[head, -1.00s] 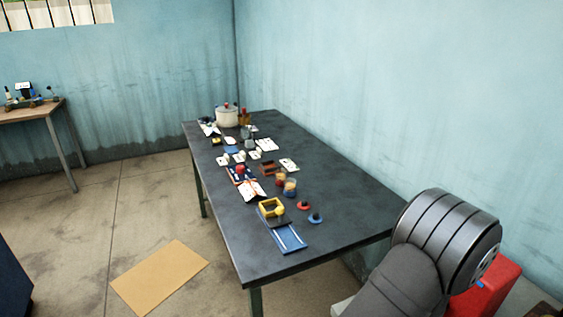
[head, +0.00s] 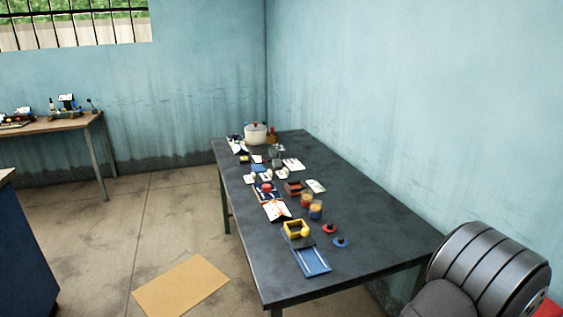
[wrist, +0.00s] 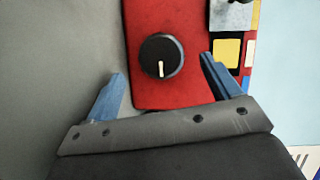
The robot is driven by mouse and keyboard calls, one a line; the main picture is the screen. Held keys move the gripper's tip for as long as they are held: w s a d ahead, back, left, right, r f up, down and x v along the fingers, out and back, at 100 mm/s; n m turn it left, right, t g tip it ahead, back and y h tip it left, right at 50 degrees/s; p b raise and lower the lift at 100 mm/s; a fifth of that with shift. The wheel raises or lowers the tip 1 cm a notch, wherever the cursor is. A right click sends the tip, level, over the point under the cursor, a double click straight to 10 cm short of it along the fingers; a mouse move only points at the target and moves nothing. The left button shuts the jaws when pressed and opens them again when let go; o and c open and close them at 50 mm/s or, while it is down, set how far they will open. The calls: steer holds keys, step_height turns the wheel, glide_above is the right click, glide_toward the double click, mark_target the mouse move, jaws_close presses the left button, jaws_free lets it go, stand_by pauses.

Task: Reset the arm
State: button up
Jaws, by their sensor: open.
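My gripper (wrist: 162,85) shows in the wrist view with its two blue fingers spread wide apart. It is open, with nothing between the fingers. Just beyond the fingertips is a red panel with a black knob (wrist: 161,55) that has a pale pointer line. I cannot tell whether a finger touches the red panel (wrist: 180,20). In the head view a thick grey link of my arm fills the lower right corner, and the gripper is not visible there.
A dark table (head: 375,235) holds a white pot (head: 255,133), jars (head: 315,209), a yellow frame (head: 296,229), a blue tray (head: 312,261) and small lids (head: 340,242). A tan mat (head: 182,287) lies on the floor. A wooden side table (head: 75,124) stands at the left.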

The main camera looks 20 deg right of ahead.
steer(key=v, duration=1.3)
steer(key=shift+s, duration=0.1)
steer(key=x, duration=1.8)
steer(key=n, duration=0.1)
steer(key=n+g+y, duration=0.1)
steer(key=shift+a+r+n, duration=0.1)
steer(key=shift+a+n, duration=0.05)
steer(key=shift+n, duration=0.25)
steer(key=n+g+y, duration=0.1)
steer(key=n+g, duration=0.1)
steer(key=n, duration=0.2)
steer(key=shift+w+n+g+y, duration=0.2)
steer(key=shift+n+g+y, duration=0.1)
steer(key=shift+n+g, duration=1.7)
steer(key=shift+n, duration=0.4)
steer(key=o, duration=0.4)
